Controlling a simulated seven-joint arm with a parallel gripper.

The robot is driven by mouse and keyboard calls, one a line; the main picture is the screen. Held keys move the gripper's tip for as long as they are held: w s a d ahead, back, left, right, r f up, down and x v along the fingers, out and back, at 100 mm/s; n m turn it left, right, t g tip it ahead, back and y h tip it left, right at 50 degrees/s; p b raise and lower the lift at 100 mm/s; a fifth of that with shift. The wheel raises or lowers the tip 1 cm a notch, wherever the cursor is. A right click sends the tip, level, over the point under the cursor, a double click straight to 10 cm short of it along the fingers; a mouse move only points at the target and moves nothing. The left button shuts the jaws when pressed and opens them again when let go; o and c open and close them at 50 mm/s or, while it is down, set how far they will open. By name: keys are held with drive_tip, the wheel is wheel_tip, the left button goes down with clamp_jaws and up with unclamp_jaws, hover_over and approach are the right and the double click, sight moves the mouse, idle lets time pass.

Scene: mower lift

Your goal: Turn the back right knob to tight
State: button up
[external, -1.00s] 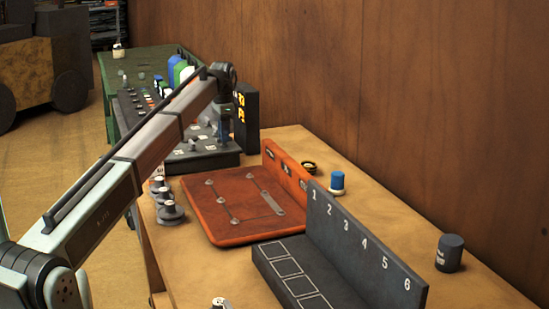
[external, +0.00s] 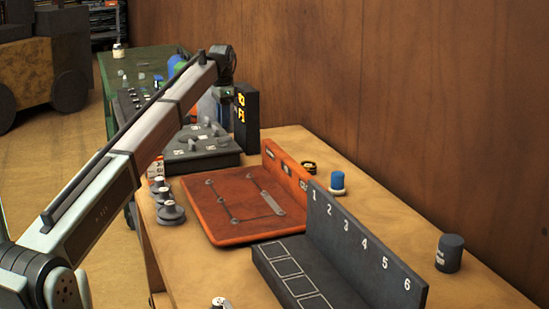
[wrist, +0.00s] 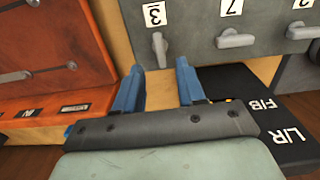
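A grey panel (external: 190,163) with several lever-like knobs stands at the far left end of the table. In the wrist view, the panel (wrist: 200,48) shows a knob (wrist: 159,47) under a label "3" and another knob (wrist: 236,40) under a label "7". A third knob (wrist: 303,31) is at the right edge. I cannot tell which one is the back right knob. My gripper (wrist: 161,66) has its two blue fingers apart with nothing between them, just short of the "3" and "7" knobs in the picture. In the external view, my arm partly hides the panel.
A black block (external: 246,118) with lit yellow characters stands beside the panel. A black plate (wrist: 270,130) reads "L/R" and "F/B". A red-orange board (external: 225,225) and a dark numbered rack (external: 365,240) fill the table nearer the camera. A wooden wall (external: 400,100) bounds the right side.

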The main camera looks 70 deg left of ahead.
wheel_tip(320, 180, up, 8)
drive_tip(key=shift+r, duration=0.15)
idle(0.6)
